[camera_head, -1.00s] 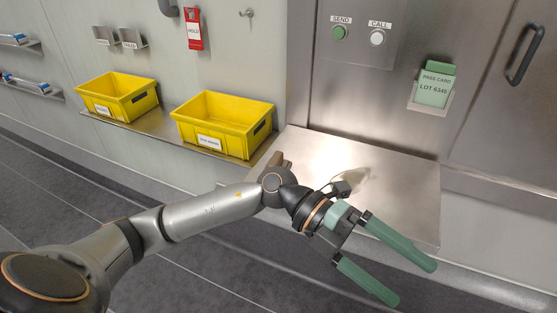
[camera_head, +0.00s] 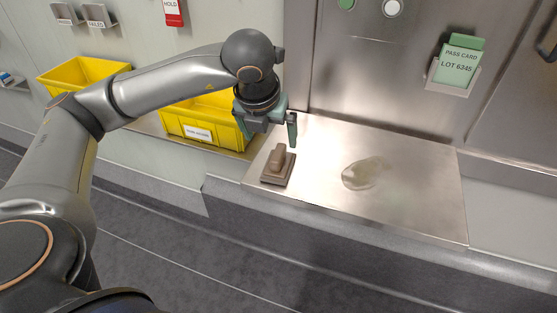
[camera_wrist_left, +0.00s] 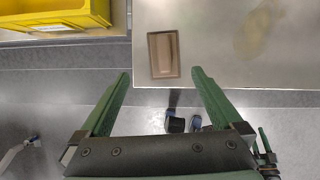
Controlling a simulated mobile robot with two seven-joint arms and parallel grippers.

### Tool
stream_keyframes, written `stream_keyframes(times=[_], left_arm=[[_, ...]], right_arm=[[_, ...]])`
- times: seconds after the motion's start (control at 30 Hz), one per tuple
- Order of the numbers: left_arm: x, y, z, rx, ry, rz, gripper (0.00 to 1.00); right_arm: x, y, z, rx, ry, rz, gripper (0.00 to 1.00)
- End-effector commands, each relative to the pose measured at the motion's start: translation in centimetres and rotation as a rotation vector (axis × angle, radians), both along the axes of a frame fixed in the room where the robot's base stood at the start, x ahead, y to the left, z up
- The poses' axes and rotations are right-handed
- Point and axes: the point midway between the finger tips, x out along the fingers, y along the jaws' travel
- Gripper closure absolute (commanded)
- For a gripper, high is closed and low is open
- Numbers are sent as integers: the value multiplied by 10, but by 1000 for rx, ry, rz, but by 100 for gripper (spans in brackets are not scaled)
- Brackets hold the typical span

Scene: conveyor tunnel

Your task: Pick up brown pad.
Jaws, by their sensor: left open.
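The brown pad (camera_head: 278,166) lies on the left end of the steel shelf, a flat block with a raised grip on top. In the left wrist view the brown pad (camera_wrist_left: 163,54) shows from above, ahead of and between the fingers, apart from them. My left gripper (camera_head: 270,132) is above and just behind the pad in the head view, pointing down, open and empty. Its two green fingers (camera_wrist_left: 160,75) are spread wide in the wrist view. My right gripper is not in view.
The steel shelf (camera_head: 420,190) has a pale wet-looking smear (camera_head: 362,173) right of the pad. Yellow bins (camera_head: 205,125) stand on a ledge to the left. A green pass card (camera_head: 461,66) sits in a wall holder above. The shelf's right part is clear.

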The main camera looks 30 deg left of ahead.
Motion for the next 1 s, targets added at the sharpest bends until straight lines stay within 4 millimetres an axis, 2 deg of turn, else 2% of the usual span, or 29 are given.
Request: stream_keyframes(times=[0.03,0.2,0.47,0.7,1.0], left_arm=[[3,1,-10,0,6,1,0],[14,4,-36,-2,5,-2,0],[23,4,-54,-3,4,-4,0],[40,6,-85,-3,4,-3,0],[42,7,-93,-3,2,-4,0]], right_arm=[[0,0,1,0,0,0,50],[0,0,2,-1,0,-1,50],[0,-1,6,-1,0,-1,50],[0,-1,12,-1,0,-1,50],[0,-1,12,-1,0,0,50]])
